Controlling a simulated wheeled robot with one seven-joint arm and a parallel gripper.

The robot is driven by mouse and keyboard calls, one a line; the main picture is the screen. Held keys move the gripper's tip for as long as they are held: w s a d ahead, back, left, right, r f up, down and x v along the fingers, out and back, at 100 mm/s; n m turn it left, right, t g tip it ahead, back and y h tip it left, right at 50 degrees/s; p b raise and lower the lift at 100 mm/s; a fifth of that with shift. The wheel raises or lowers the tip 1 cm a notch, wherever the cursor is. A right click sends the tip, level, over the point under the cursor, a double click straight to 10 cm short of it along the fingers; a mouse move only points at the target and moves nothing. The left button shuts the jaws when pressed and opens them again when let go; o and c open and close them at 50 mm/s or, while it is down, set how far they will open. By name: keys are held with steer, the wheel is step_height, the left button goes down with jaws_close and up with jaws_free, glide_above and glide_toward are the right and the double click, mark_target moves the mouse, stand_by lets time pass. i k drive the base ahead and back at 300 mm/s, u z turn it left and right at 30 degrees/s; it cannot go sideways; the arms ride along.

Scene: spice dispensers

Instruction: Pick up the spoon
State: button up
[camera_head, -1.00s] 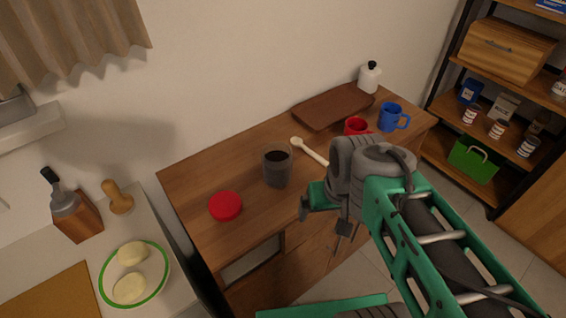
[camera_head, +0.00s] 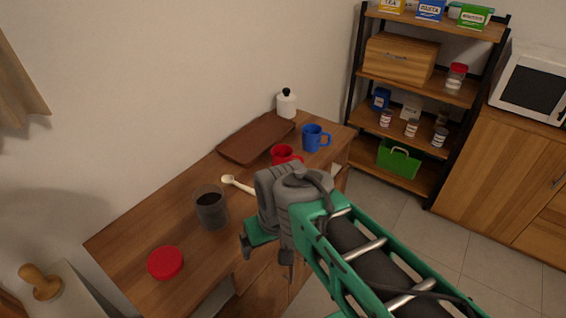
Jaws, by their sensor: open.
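The spoon (camera_head: 237,184) is pale and wooden-looking. It lies on the brown wooden table, its rounded end to the left and its handle running to the right until my arm hides it. My gripper (camera_head: 267,258) is open and points down in front of the table's near edge, on the camera's side of the spoon. Its fingers are apart from the spoon, and I see nothing between them. My wrist covers part of the table behind it.
A shelf (camera_head: 433,88) and a microwave (camera_head: 531,84) stand right.

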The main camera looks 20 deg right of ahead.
mark_target(228, 179)
steer(key=u, duration=3.9)
steer(key=k, duration=2.25)
steer(key=u, duration=0.4)
